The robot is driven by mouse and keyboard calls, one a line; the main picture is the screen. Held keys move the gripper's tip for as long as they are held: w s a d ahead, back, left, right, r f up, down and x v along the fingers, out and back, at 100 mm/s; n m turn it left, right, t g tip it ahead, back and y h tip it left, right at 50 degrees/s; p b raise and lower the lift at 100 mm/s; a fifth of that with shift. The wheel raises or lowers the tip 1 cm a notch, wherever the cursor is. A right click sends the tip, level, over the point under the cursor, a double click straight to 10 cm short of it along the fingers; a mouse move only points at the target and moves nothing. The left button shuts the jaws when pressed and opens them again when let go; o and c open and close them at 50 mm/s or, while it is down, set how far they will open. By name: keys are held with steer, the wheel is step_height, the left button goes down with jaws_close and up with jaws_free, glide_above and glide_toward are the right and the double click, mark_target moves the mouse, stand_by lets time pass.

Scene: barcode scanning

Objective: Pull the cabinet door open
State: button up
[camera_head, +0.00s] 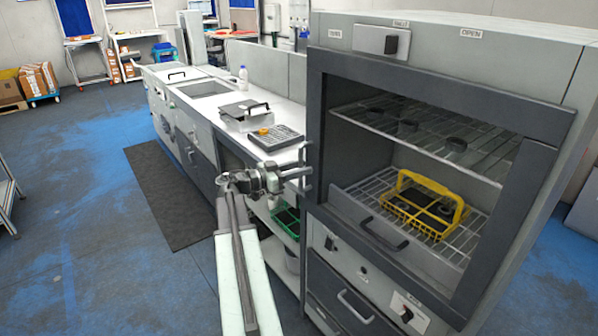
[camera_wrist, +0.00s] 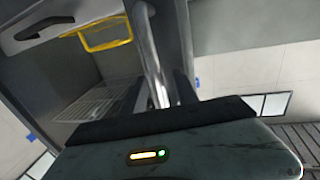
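The cabinet (camera_head: 340,45) stands at the right in the head view. Its door has a dark frame (camera_head: 440,90) around a see-through pane and looks shut. An upright metal handle (camera_head: 306,160) is at the door's left edge. The handle also shows as a shiny bar (camera_wrist: 151,60) in the wrist view. My gripper (camera_head: 298,180) is at the handle, reaching it from the left. Its dark fingers (camera_wrist: 160,95) are apart, with the bar between them. Whether either finger touches the bar is hard to tell.
Inside the cabinet, a yellow basket (camera_head: 425,205) sits on a wire rack. The blue floor left of my arm is clear apart from a dark mat (camera_head: 170,200).

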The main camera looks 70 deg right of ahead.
jaws_close()
steer(key=shift+w+r, duration=0.1)
stand_by(1.1)
